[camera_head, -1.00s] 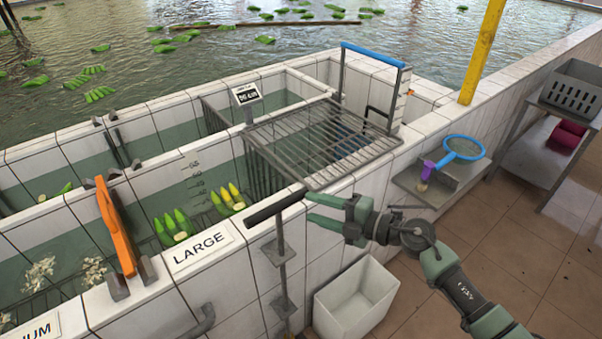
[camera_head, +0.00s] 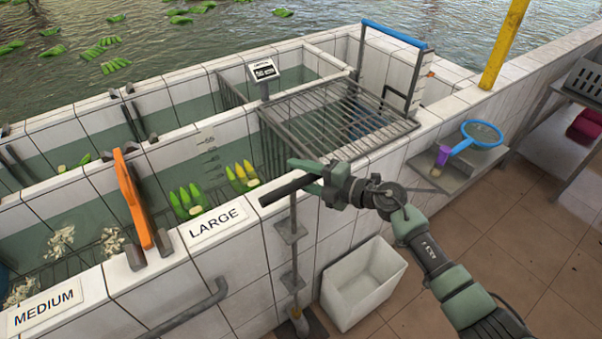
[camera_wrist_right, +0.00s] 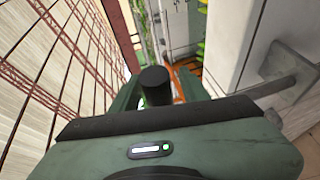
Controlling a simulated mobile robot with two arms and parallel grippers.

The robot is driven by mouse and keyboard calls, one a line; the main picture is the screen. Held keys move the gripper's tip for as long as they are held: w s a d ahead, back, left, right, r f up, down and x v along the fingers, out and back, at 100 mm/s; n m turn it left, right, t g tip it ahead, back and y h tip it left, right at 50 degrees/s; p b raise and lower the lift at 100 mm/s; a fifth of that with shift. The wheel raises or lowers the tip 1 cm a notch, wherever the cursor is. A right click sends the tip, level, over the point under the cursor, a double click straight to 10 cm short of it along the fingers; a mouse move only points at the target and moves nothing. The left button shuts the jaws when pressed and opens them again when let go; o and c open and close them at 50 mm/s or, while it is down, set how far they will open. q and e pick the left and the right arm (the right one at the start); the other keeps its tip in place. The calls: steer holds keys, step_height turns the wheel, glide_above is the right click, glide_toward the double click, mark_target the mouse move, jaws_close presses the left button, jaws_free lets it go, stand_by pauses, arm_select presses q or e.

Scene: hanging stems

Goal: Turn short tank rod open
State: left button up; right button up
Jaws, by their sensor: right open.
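The short tank rod (camera_head: 293,232) stands upright against the outer tank wall, below and right of the LARGE sign. Its black crossbar handle (camera_head: 282,190) lies level at the top, left end free. My right gripper (camera_head: 308,175) is at the handle's right end, with its open fingers on either side of it. In the right wrist view the dark handle end (camera_wrist_right: 155,84) shows between the two green fingers. I cannot tell whether they touch it. The handle's right end is partly hidden by the gripper in the head view. My left gripper is not in view.
A white bin (camera_head: 362,285) stands on the floor right of the rod. A wire rack (camera_head: 340,115) with a blue-topped handle covers the tank behind. A grey pipe handle (camera_head: 190,310) sticks out of the wall. A blue hoop net (camera_head: 482,134) lies on a ledge at right.

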steer(key=shift+d, duration=0.1)
jaws_close()
stand_by(1.2)
